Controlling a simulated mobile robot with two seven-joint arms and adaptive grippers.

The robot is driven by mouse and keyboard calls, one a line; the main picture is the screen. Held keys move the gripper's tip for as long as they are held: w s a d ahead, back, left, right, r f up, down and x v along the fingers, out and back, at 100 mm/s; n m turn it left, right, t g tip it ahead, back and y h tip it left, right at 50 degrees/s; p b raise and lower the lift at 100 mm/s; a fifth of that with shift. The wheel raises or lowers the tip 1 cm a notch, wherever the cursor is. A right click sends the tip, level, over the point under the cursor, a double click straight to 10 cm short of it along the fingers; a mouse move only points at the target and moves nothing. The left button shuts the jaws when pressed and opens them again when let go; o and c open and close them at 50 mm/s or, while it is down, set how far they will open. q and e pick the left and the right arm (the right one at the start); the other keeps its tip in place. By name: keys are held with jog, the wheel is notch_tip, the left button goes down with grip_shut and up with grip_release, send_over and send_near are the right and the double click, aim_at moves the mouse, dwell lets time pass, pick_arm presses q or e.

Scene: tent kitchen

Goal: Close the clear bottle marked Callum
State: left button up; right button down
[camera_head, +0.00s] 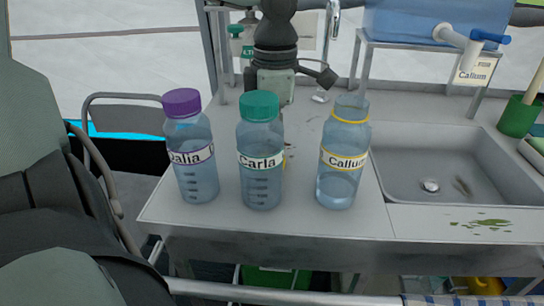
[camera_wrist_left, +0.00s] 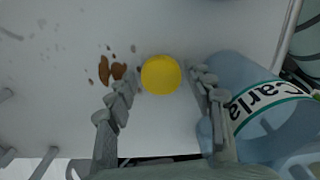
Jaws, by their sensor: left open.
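The clear bottle marked Callum (camera_head: 340,180) stands upright on the counter left of the sink. It has a yellow neck ring and no cap, so its mouth is open. A round yellow cap (camera_wrist_left: 161,75) lies on the counter in the left wrist view; a sliver of yellow shows behind the Carla bottle in the head view. My left gripper (camera_wrist_left: 160,72) is open, its fingers on either side of the cap with gaps. In the head view its fingers are hidden behind the Carla bottle. My right gripper is not in view.
The green-capped Carla bottle (camera_head: 261,165) stands close to my left gripper, and the purple-capped Dalia bottle (camera_head: 191,150) is further left. A sink (camera_head: 430,165) lies right of Callum. A blue tank (camera_head: 430,20) with a tap and Callum tag stands behind.

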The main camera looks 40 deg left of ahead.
pick_arm(q)
jog(key=shift+f, duration=0.45)
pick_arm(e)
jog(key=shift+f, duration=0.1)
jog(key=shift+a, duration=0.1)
pick_arm(q)
jog(key=c, duration=0.4)
jog(key=shift+c, duration=0.2)
jog(key=shift+r, duration=0.2)
